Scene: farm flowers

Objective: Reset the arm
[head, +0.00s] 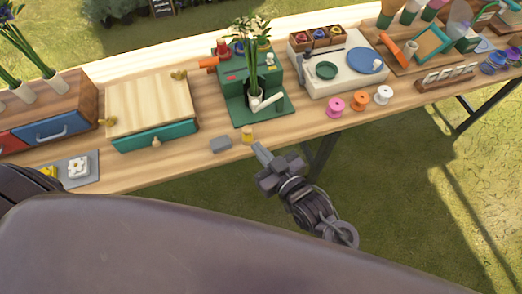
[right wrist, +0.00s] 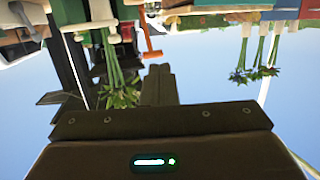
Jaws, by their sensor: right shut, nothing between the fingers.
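My right gripper (head: 262,153) is at the table's front edge in the head view, just in front of the small yellow spool. Its fingers are together and hold nothing. In the right wrist view the closed fingers (right wrist: 158,82) point away from the camera, and the scene appears upside down. A dark part of my left arm shows at the left edge of the head view, but its gripper is out of sight.
The long wooden table (head: 200,166) crosses the view. Near my right gripper are a grey block (head: 220,144), the yellow spool (head: 247,134), and a green stand (head: 248,112) with flowers. A drawer box (head: 150,100) stands left. Open grass lies in front.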

